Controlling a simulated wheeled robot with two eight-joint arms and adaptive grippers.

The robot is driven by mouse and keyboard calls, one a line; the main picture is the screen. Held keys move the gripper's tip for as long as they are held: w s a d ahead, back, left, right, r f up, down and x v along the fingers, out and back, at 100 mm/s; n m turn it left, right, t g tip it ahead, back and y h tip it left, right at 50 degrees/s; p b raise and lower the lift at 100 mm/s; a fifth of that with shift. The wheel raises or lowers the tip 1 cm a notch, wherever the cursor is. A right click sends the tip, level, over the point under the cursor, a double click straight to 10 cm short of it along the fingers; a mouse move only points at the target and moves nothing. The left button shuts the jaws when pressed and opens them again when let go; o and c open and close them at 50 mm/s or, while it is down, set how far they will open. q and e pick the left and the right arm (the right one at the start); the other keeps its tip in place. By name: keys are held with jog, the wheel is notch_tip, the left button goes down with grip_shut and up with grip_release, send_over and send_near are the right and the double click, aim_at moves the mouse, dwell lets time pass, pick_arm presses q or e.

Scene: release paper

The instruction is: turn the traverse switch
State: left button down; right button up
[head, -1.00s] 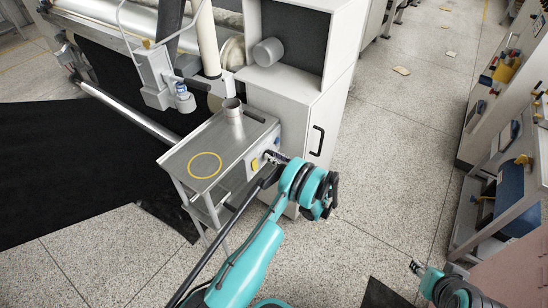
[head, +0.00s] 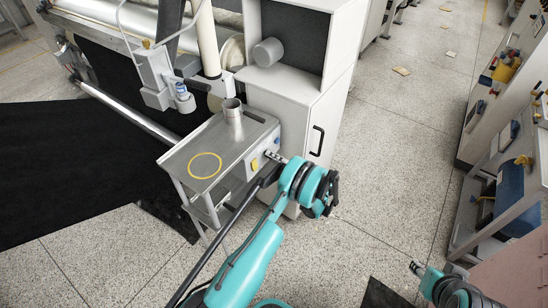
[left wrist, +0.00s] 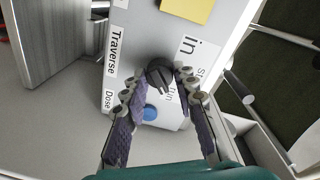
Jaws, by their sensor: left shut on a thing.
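The traverse switch is a black rotary knob (left wrist: 160,75) on the light panel of the control box (head: 262,146). In the left wrist view it sits by labels reading "Traverse", "Dose" and "in". My left gripper (left wrist: 158,86) has its fingertips on either side of the knob and is shut on it. In the head view this gripper (head: 275,156) is at the box's front face, and the knob is hard to make out there. My right gripper (head: 416,268) is small at the lower right, away from the box, and its jaws are unclear.
A yellow square (left wrist: 188,8) and a blue button (left wrist: 150,113) are on the same panel. A white cabinet (head: 300,115) stands close behind the box. Open floor (head: 395,150) lies to the right, with shelves (head: 500,190) at the far right.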

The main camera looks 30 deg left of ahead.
pick_arm(q)
jog(key=shift+m, duration=0.3)
jog(key=c, duration=1.2)
grip_release()
jog(key=d, duration=0.4)
jog(key=s+d, duration=0.1)
jog(key=d, duration=0.7)
jog(key=shift+s+r, duration=0.15)
jog(key=shift+r, duration=0.1)
